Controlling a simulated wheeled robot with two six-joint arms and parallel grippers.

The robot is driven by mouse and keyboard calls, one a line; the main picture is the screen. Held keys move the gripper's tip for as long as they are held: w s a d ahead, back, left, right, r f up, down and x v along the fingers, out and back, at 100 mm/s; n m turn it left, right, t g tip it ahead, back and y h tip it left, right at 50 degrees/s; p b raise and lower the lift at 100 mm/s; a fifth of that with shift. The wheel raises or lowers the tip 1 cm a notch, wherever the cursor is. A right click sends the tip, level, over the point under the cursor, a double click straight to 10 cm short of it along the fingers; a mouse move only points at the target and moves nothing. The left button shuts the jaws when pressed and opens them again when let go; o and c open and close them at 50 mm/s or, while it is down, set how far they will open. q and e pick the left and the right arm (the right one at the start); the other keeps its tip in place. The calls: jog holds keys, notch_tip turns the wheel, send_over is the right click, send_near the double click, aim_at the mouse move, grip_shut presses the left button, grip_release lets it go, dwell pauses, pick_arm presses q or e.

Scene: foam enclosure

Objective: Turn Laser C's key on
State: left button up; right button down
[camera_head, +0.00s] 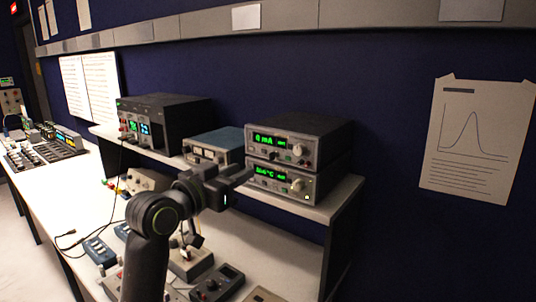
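Two stacked instruments with green displays stand at the right end of the raised shelf. The upper unit (297,140) reads in mA and the lower unit (289,181) seems to read in °C. Each has a round knob on its front. No Laser C label is readable, and I cannot tell which part is its key. My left gripper (240,181) is in front of the lower unit's left end, pointing right. Whether it touches the unit or is open is unclear. My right gripper is not in view.
A black instrument (160,119) and a blue-grey box (214,145) stand left on the shelf (335,200). Small control boxes (216,282) and cables lie on the white bench (262,254) below. A graph sheet (477,140) hangs on the right wall.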

aim_at(270, 156)
pick_arm(q)
jog(key=p+x, duration=0.3)
jog(key=x, duration=0.8)
jog(key=shift+w, duration=0.1)
grip_shut()
